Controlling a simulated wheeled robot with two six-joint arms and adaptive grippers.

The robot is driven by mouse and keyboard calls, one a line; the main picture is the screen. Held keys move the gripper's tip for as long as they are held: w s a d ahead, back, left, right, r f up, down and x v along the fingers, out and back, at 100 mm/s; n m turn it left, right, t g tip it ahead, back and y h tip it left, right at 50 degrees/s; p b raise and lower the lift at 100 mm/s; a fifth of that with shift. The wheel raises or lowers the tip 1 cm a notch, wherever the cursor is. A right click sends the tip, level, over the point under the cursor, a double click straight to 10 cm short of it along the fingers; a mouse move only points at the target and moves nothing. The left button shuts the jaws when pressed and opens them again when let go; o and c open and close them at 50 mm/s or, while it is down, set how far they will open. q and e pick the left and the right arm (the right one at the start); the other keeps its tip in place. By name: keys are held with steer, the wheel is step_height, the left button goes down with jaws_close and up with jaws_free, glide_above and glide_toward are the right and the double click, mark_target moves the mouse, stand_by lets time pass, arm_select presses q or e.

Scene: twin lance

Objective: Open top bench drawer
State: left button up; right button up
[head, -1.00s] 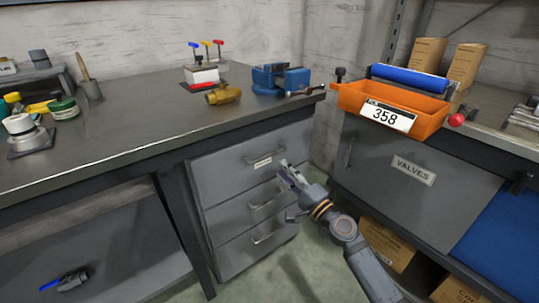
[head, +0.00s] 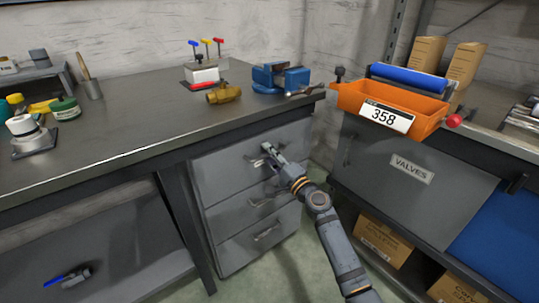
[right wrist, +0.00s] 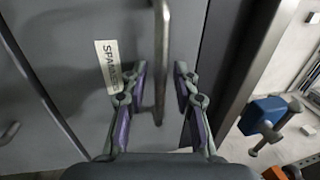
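The top bench drawer (head: 222,175) is the uppermost of the grey drawers under the bench and looks shut. My right gripper (head: 268,149) is in front of it, at its handle. In the right wrist view the right gripper (right wrist: 160,78) is open, with one finger on each side of the bar handle (right wrist: 161,45). The fingers look apart from the bar. A white label (right wrist: 107,66) beside the handle starts with "SPA"; the rest is hard to read. In the head view my gripper hides much of the handle. My left gripper is not in view.
Two more drawers (head: 255,240) are below. A blue vise (head: 281,78) and a brass valve (head: 223,93) stand on the bench (head: 130,115). At right is a grey cabinet (head: 390,185) labelled "VALVES", with an orange bin (head: 350,100) above it. Open floor lies in front.

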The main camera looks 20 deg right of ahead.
jaws_close()
steer(key=shift+f, duration=0.1)
stand_by(0.4)
